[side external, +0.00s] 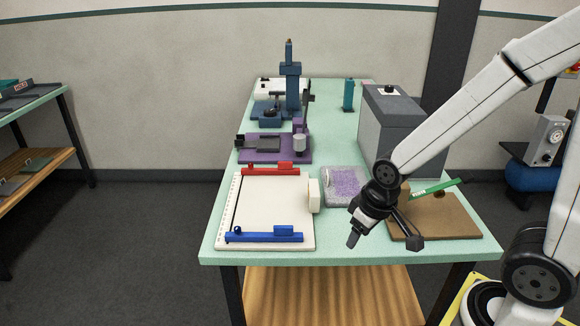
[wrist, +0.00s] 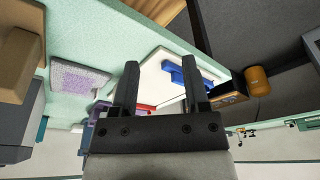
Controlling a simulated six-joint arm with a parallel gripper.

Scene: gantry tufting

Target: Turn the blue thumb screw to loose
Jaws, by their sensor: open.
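A cream board (side external: 270,212) lies on the table with a blue bar (side external: 262,238) along its front edge and a red bar (side external: 272,171) along its back edge. A small round blue knob (side external: 238,230), apparently the blue thumb screw, stands at the blue bar's left end; its turned state cannot be told. A blue block (side external: 284,230) sits near the bar's right end. My gripper (side external: 384,240) is open and empty, right of the board and apart from the knob. In the wrist view my gripper (wrist: 160,66) is spread, with the blue block (wrist: 172,72) beyond it.
A tray of purple material (side external: 345,185) and a brown board (side external: 440,215) with a green stick (side external: 435,187) lie nearby. A grey box (side external: 390,125), a purple fixture (side external: 272,148) and a blue press (side external: 290,88) stand farther back.

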